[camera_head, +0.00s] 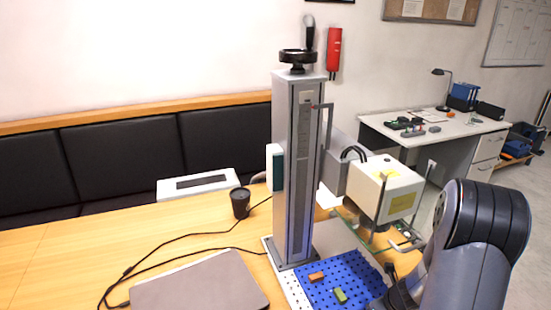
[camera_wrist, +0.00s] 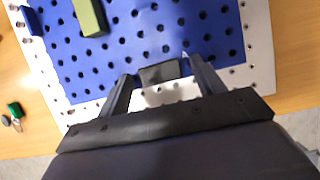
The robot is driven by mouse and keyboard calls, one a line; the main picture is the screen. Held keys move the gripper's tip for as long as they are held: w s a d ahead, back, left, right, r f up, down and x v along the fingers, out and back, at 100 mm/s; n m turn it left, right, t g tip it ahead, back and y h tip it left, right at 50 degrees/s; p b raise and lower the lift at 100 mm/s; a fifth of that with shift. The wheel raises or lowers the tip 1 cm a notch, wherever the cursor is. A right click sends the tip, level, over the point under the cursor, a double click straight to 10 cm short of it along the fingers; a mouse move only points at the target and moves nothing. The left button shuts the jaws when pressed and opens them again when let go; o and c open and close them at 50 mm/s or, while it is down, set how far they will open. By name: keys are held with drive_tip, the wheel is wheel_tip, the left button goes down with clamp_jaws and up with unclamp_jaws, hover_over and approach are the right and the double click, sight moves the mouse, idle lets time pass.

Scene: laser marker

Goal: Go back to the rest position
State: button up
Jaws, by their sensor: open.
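My gripper (camera_wrist: 160,80) is open in the wrist view, with its two dark fingers spread apart over the near edge of the blue perforated plate (camera_wrist: 140,50). A small dark grey block (camera_wrist: 160,72) shows between the fingertips; I cannot tell whether either finger touches it. A green block (camera_wrist: 90,17) lies farther up on the plate. In the head view my arm comes in from the right and its end is low over the right side of the blue plate (camera_head: 325,292). The green block (camera_head: 340,296) and an orange block (camera_head: 317,277) lie on that plate.
The laser marker's column (camera_head: 298,170) and white head (camera_head: 385,188) stand just behind the plate. A laptop (camera_head: 200,285), black cup (camera_head: 240,203) and cables are on the wooden table (camera_head: 60,255). A small green object (camera_wrist: 15,109) lies at the wrist view's left.

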drive_tip(key=shift+r+p, duration=0.75)
drive_tip(key=shift+r, duration=0.8)
drive_tip(key=shift+f, duration=0.1)
